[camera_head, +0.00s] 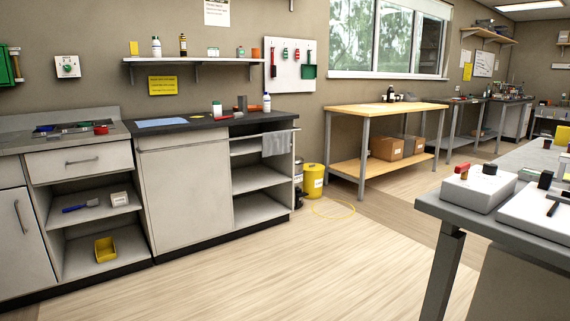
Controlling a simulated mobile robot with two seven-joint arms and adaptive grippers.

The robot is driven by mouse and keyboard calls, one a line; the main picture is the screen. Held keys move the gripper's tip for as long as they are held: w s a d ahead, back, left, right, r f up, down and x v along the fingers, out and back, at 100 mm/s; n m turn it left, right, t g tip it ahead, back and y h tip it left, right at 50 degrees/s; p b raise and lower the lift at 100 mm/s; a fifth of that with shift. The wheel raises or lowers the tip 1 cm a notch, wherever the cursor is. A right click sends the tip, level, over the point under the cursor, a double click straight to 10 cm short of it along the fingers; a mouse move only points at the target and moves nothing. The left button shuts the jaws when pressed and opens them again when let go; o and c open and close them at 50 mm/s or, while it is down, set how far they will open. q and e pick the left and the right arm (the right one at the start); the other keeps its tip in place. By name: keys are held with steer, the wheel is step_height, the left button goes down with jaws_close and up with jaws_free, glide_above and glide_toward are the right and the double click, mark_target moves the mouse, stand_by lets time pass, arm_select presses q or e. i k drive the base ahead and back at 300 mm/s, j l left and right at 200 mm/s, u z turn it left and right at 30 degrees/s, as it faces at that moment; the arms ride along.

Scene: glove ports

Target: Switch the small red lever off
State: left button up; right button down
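A small red lever (461,170) stands on top of a white box (478,190) near the corner of the grey table at the right. It looks upright; its exact switch position is too small to tell. A black knob-like part (490,169) sits on the same box, right of the lever. Neither of my grippers shows in the head view.
The grey table (436,206) has its near corner and leg at the right. A second white panel (540,212) with black parts lies beside the box. Cabinets (185,195) line the left wall. A yellow bin (313,181) and yellow cable (334,209) are on the floor; the middle floor is clear.

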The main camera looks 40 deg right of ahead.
mark_target(462, 169)
steer(key=i+z, duration=0.35)
steer(key=i+j+z, duration=0.55)
steer(key=i+z, duration=0.15)
steer(key=i+j+z, duration=0.2)
steer(key=z, duration=0.2)
steer(key=i+j+z, duration=0.35)
steer(key=j+z, duration=0.4)
steer(key=i+j+z, duration=0.2)
steer(key=j, duration=0.2)
steer(key=j+z, duration=0.25)
steer(key=j, duration=0.1)
